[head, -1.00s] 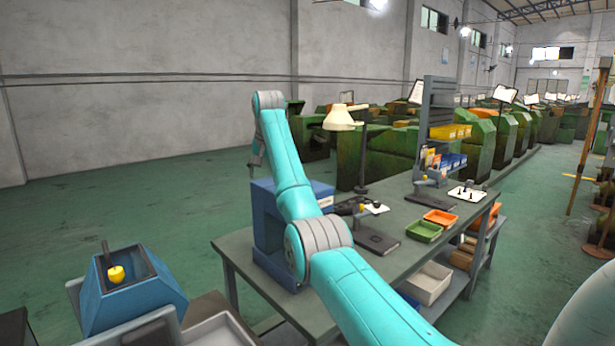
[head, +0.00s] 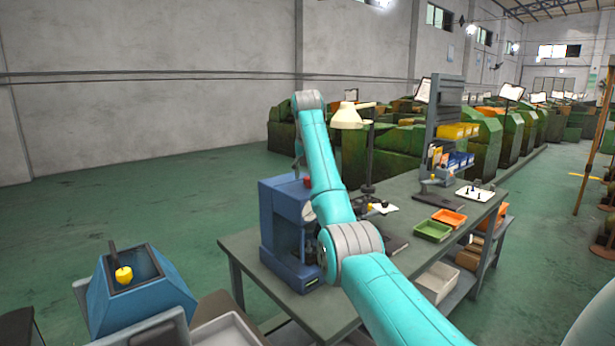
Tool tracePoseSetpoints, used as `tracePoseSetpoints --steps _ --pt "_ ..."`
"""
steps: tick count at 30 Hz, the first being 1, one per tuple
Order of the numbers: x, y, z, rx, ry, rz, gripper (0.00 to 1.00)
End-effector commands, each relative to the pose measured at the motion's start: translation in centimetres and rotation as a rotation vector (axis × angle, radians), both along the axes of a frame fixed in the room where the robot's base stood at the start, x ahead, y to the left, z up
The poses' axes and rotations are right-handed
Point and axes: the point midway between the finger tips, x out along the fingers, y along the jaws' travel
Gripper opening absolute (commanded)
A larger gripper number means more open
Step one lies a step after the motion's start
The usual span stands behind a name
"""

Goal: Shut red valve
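A small red part (head: 307,181), which may be the red valve, shows at the top of the blue machine (head: 283,232) on the near end of the workbench. My arm link passes close to its right side in the picture, and its shape is too small to read. My gripper (head: 297,170) is at the far end of my arm, hanging down behind the link near the top of the blue machine. It is small and mostly hidden. I cannot see its fingers clearly, nor whether it touches the red part.
The grey workbench (head: 420,215) carries a cream lamp (head: 347,117), a green tray (head: 433,231) and an orange tray (head: 449,217). A blue hopper-like unit (head: 140,300) with a yellow knob (head: 124,275) stands at the lower left. The green floor at the left is open.

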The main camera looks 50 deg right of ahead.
Motion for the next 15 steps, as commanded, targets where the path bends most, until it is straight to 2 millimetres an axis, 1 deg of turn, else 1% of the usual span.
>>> tracePoseSetpoints --steps 1,6,14,15 --pt "-0.01 -0.17 -0.5 0.001 0.0 -0.001 0.65" --pt "0.01 -0.44 -1.27 0.0 -0.001 -0.002 0.65" --pt "0.02 -0.47 -1.39 0.0 -0.001 -0.002 0.65" --pt "0.02 -0.47 -1.39 0.0 -0.001 -0.002 0.6"
